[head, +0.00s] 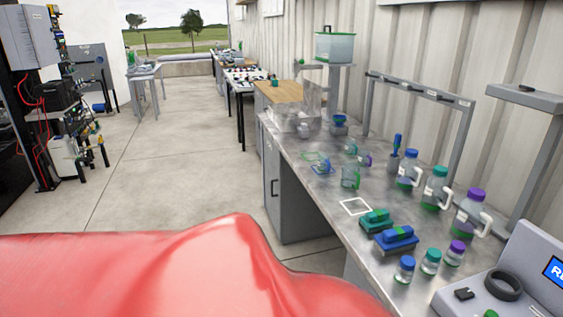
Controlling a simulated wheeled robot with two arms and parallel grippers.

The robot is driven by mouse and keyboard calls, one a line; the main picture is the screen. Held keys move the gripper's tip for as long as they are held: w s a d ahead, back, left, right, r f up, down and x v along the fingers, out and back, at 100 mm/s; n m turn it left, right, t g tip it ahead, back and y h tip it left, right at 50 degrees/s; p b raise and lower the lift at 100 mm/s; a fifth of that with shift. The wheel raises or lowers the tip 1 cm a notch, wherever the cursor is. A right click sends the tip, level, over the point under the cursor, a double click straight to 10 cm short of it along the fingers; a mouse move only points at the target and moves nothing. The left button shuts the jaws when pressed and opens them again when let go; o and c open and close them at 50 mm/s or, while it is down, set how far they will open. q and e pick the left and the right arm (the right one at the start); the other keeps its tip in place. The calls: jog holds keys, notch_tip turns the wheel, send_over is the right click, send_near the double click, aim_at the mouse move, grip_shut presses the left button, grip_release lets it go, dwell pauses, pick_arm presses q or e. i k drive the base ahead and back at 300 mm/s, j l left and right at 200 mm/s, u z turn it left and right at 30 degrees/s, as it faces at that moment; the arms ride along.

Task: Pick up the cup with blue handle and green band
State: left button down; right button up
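Several small clear cups with coloured parts stand on the grey metal bench (325,200). A cup with green on it (350,178) stands near the bench's left edge. A smaller cup with green (351,148) is behind it, beside a cup with purple (364,160). A clear item with blue and green edges (322,166) lies or stands to their left. All are too small to tell which one has a blue handle and a green band. Neither of my grippers is in view.
Handled bottles with blue (408,169), teal (436,186) and purple lids (472,212) stand along the wall side. Small lidded jars (430,262) and blue and green blocks (396,240) are nearer. The concrete floor (190,150) left of the bench is clear.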

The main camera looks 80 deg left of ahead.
aim_at(324, 163)
jog(key=j+u, duration=0.1)
jog(key=u, duration=2.3)
